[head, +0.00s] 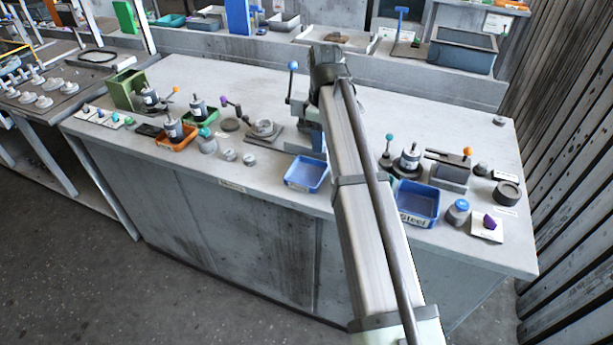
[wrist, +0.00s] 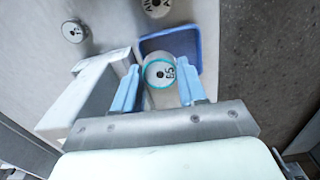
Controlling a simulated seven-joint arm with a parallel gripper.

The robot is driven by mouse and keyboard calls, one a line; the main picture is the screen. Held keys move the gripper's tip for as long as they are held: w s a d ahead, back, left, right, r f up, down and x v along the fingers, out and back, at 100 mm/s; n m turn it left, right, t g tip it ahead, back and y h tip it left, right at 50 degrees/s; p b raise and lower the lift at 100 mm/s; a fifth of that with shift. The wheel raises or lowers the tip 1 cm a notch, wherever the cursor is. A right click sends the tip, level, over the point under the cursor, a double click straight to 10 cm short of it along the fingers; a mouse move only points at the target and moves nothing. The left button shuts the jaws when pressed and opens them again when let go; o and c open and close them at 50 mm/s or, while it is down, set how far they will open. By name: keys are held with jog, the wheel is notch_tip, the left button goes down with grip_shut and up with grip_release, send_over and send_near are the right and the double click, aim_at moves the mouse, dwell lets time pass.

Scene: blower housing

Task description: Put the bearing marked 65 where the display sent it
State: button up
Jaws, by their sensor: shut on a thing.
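In the wrist view, the bearing marked 65 (wrist: 160,74), a pale disc with a teal rim and dark centre hole, sits between the two blue fingers of my gripper (wrist: 158,88). The gripper is shut on it. A blue tray (wrist: 178,38) lies beyond the bearing, partly hidden by it; I cannot tell the height between them. In the head view, my arm hides the bearing and most of the gripper. I see no readable display.
Two small round parts (head: 229,155) (head: 249,158) lie left of the plain tray. Orange (head: 177,145) and green (head: 204,128) trays, lever fixtures (head: 265,130) and motors stand further left. A blue-capped jar (head: 457,212) is right of the Steel tray. Bare bench (head: 255,85) lies behind.

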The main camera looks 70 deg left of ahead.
aim_at(306, 176)
jog(key=shift+n, duration=0.3)
jog(key=shift+s+a+f, duration=0.25)
jog(key=shift+s+f, duration=0.35)
jog(key=shift+f, duration=1.05)
jog(key=shift+s+a+f, duration=0.3)
jog(key=shift+s+f, duration=0.3)
jog(key=shift+f, duration=1)
jog(key=shift+s+a+f, duration=0.25)
jog(key=shift+s+f, duration=0.35)
jog(key=shift+f, duration=1.05)
jog(key=shift+f, duration=0.1)
jog(key=o, duration=1.2)
jog(key=shift+c, duration=0.2)
notch_tip(306, 176, up, 12)
